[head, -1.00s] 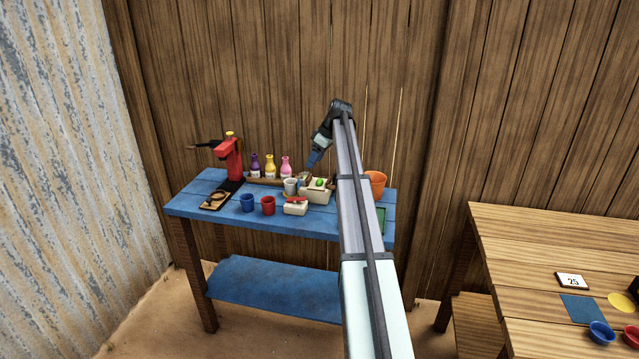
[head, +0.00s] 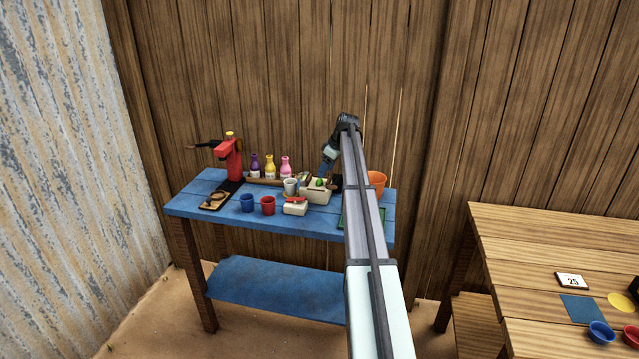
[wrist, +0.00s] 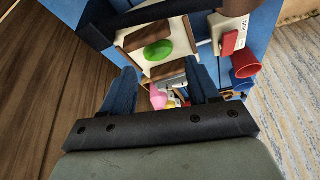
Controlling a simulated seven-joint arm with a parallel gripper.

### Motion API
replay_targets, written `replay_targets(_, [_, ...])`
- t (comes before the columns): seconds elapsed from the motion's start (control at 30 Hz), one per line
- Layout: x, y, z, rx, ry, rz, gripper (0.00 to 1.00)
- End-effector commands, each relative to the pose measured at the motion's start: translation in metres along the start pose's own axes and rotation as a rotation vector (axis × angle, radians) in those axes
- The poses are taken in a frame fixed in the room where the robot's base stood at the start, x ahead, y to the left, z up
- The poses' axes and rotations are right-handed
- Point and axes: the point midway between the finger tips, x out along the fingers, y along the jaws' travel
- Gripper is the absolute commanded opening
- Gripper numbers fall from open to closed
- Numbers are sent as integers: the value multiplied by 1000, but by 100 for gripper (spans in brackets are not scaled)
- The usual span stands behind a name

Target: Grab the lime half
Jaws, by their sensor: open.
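The lime half (head: 319,183) is a small green piece in a cream box (head: 313,197) on the blue table. In the wrist view the lime half (wrist: 158,50) shows as a bright green oval inside the cream box (wrist: 130,41). My gripper (wrist: 160,68) is open, with its two blue fingers apart and nothing between them. The lime half lies just beyond the fingertips, between their lines. In the head view my gripper (head: 323,173) hangs close above the box, at its back side. The exact gap to the lime half is hard to tell.
A red cup (head: 267,205) and a blue cup (head: 247,203) stand further left. An orange bucket (head: 377,182) is at the right.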

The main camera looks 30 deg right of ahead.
Motion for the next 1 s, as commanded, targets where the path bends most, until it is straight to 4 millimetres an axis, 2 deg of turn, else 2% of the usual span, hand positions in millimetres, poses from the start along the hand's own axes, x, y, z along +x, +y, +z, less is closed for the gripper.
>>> replay_targets(0.17, [9,1,0,0,0,0,60])
replay_targets(0.5, [50,4,0,1,-1,-1,60])
replay_targets(0.77, [53,3,0,0,0,0,60])
replay_targets(1.0, [53,3,0,0,0,0,38])
